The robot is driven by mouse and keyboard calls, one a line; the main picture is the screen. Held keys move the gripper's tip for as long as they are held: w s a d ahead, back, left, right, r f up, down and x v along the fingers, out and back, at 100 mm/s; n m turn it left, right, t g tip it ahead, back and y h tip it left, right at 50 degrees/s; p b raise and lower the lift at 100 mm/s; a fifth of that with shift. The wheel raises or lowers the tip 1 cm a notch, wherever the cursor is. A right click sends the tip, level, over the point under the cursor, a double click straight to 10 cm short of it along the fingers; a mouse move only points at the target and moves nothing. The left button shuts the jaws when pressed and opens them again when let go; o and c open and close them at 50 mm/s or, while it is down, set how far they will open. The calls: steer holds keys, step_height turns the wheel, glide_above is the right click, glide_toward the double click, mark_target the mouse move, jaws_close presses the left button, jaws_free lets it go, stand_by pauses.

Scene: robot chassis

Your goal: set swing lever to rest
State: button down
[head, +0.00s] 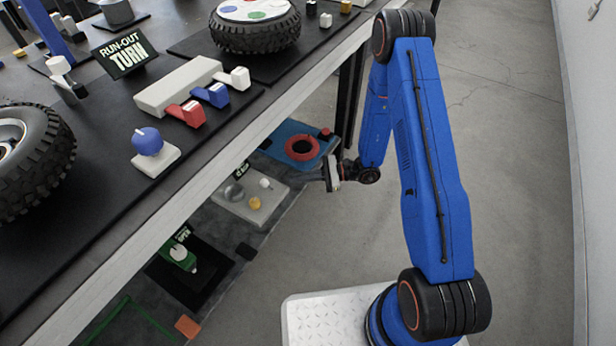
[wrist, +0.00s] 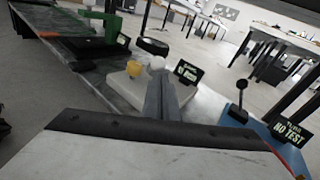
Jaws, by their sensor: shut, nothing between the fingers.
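No readable label names the swing lever, so I cannot tell for sure which part it is. In the wrist view a thin black upright lever with a ball end (wrist: 239,95) stands on a blue base (wrist: 234,117) at right, beside a sign (wrist: 289,131) reading "NO TEST". My gripper (head: 332,173) is by the lower shelf, near the blue board with a red ring (head: 287,145). Its grey fingers (wrist: 162,92) are shut and empty in the wrist view. They partly cover a white plate (wrist: 118,80) with a yellow knob (wrist: 134,69).
The lower shelf also holds the white plate (head: 235,207) and a green fixture (head: 178,255). The upper bench edge (head: 215,143) overhangs it. Open floor (head: 520,150) lies right.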

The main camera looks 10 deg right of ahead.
steer(key=shift+w+a+f, duration=0.1)
steer(key=shift+a+f, duration=0.1)
steer(key=shift+a, duration=1.55)
steer(key=shift+w+a+f, duration=0.1)
steer(key=shift+a+f, duration=0.1)
steer(key=shift+a, duration=1.5)
steer(key=shift+s, duration=0.1)
steer(key=shift+s+a+f, duration=0.1)
steer(key=shift+s+a, duration=0.35)
steer(key=shift+s, duration=0.1)
steer(key=d+r, duration=0.2)
steer(key=d, duration=1.1)
steer(key=shift+s+d+r, duration=0.35)
steer(key=shift+s+d, duration=0.05)
steer(key=shift+s, duration=0.05)
